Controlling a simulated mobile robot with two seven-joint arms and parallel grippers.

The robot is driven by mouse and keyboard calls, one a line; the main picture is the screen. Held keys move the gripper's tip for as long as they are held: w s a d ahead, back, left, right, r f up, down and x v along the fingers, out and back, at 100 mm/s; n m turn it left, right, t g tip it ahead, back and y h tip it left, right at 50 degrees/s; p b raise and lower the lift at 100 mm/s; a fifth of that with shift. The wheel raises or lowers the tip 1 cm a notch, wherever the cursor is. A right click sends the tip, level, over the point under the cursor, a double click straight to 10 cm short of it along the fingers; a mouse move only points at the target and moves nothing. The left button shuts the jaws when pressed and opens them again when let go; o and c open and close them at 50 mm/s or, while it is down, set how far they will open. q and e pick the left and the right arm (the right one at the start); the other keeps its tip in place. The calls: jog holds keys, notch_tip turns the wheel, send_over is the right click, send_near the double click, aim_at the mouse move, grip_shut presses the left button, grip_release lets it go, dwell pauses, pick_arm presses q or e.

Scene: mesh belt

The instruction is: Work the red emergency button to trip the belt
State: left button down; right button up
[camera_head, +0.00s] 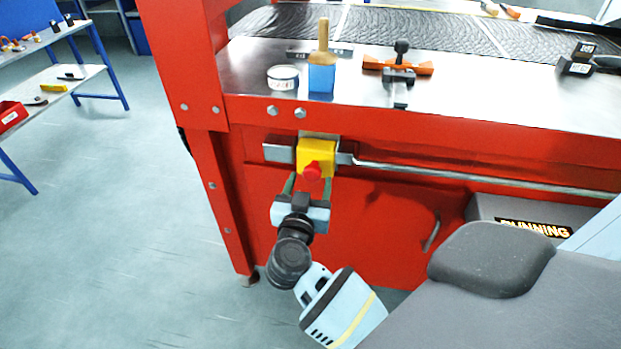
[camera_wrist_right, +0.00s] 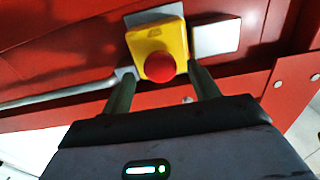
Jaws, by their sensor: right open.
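The red emergency button (camera_head: 312,171) sits on a yellow box (camera_head: 317,152) fixed to the front of the red machine frame. In the right wrist view the button (camera_wrist_right: 160,66) stands out from the yellow box (camera_wrist_right: 152,42). My right gripper (camera_head: 309,184) is just below the box in the head view, its fingers pointing up at it. In the wrist view its two fingers (camera_wrist_right: 162,84) are open, one on each side of the button, with nothing between them that they grip. I cannot tell whether they touch the box. My left gripper is not in view.
A metal rail (camera_head: 480,178) runs right from the box. A grey box reading "RUNNING" (camera_head: 533,228) stands lower right. Floor (camera_head: 120,220) is clear at left.

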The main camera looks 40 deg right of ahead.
aim_at(312, 176)
jog(key=shift+x, duration=0.9)
jog(key=shift+w+d, duration=0.15)
jog(key=shift+w, duration=0.05)
grip_shut()
jog(key=shift+w+d+r+p, duration=0.15)
jog(key=shift+d+r+p, duration=0.1)
jog(key=shift+p, duration=0.4)
jog(key=shift+w+p, duration=0.1)
jog(key=shift+p, duration=0.25)
jog(key=shift+w+d+p, duration=0.15)
jog(key=shift+d+p, duration=0.1)
jog(key=shift+p, duration=0.1)
jog(key=shift+f, duration=0.1)
